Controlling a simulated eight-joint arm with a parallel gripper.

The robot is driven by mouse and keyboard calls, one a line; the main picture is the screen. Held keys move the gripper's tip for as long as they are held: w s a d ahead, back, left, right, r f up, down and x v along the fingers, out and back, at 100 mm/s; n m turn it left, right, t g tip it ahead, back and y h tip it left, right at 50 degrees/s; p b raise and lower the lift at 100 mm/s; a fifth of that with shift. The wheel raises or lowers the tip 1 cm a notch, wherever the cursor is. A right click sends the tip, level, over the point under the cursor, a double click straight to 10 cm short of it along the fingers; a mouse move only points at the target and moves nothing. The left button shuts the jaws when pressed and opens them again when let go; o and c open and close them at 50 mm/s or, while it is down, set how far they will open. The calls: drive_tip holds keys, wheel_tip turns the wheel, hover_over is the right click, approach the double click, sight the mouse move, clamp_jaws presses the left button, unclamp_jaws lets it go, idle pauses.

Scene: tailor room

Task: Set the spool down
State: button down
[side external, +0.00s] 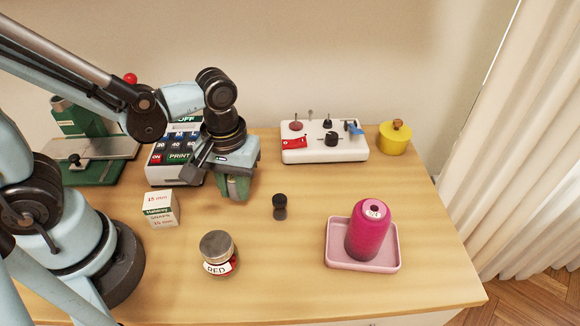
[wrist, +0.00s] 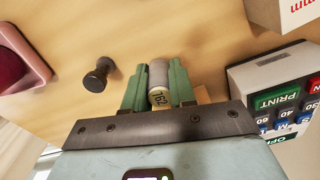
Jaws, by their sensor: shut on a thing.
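My gripper (side external: 236,190) is above the wooden table, left of centre in the side view. In the wrist view its two green fingers (wrist: 158,68) are shut on a small grey spool (wrist: 158,80) with a numbered pale end. The fingers hide the spool in the side view. I cannot tell whether the spool touches the table. A magenta thread cone (side external: 368,230) stands upright on a pink tray (side external: 338,262), well to the right of my gripper.
A small black knobbed piece (side external: 280,207) stands right of my gripper. A snaps box (side external: 161,210) and a RED jar (side external: 218,255) are nearer. A label printer (side external: 172,160) is close on the left.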

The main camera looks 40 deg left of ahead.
sight(239, 209)
drive_tip(key=shift+f, duration=1.65)
drive_tip(key=shift+f, duration=0.1)
drive_tip(key=c, duration=0.9)
unclamp_jaws()
wheel_tip(239, 209, up, 12)
drive_tip(key=shift+w+a+r+m+t, duration=0.25)
drive_tip(key=shift+w+a+m+t, duration=0.3)
drive_tip(key=shift+a+m+t, duration=0.6)
drive_tip(key=shift+w+a+r+m+t, duration=0.3)
drive_tip(key=shift+w+a+m+t, duration=0.45)
drive_tip(key=shift+a+t, duration=0.6)
drive_tip(key=shift+w+a+r+m+t, duration=0.25)
drive_tip(key=shift+w+a+m+t, duration=0.15)
drive_tip(key=shift+a+m+t, duration=0.8)
drive_tip(key=shift+a, duration=0.1)
